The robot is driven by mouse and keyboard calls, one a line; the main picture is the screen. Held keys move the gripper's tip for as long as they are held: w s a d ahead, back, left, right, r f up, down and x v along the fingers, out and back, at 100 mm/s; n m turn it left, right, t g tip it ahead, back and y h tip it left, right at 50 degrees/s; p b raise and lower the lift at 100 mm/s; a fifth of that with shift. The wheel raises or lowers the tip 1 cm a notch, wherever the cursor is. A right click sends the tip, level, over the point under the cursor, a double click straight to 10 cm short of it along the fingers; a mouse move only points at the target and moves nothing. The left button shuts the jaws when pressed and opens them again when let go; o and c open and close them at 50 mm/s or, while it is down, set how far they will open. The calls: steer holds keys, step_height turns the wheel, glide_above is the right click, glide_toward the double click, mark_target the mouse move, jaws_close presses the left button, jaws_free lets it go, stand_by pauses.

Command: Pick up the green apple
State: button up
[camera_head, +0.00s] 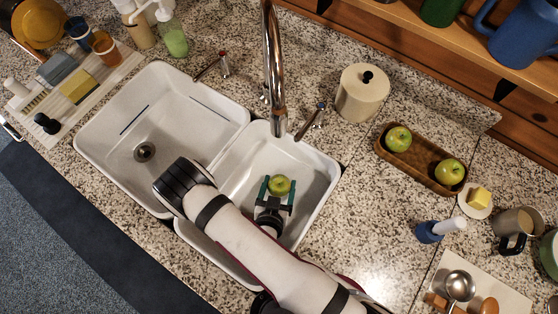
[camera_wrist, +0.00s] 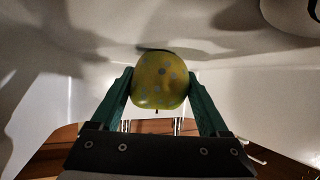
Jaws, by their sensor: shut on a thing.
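A green apple (camera_head: 279,185) is in the right basin of the white double sink (camera_head: 318,170). My gripper (camera_head: 278,188) reaches into that basin from the front, its two green fingers on either side of the apple. In the wrist view the apple (camera_wrist: 160,80) is yellow-green with spots, and my gripper (camera_wrist: 160,88) is shut on it, both fingers touching its sides. I cannot tell whether the apple still touches the basin. Two other green apples, a left one (camera_head: 398,139) and a right one (camera_head: 449,172), sit in a brown wooden tray (camera_head: 418,167) on the counter.
A chrome faucet (camera_head: 272,60) rises behind the sink, with handles on both sides. A lidded canister (camera_head: 362,95) stands behind the right basin. The left basin (camera_head: 185,120) is empty. A blue brush holder (camera_head: 430,232), butter dish and mug are at right.

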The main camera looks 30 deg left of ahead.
mark_target(280, 183)
steer(key=shift+c, duration=0.3)
step_height(280, 183, up, 10)
steer(key=o, duration=1.1)
steer(key=shift+c, duration=0.2)
steer(key=c, duration=0.9)
steer(key=shift+w, duration=0.1)
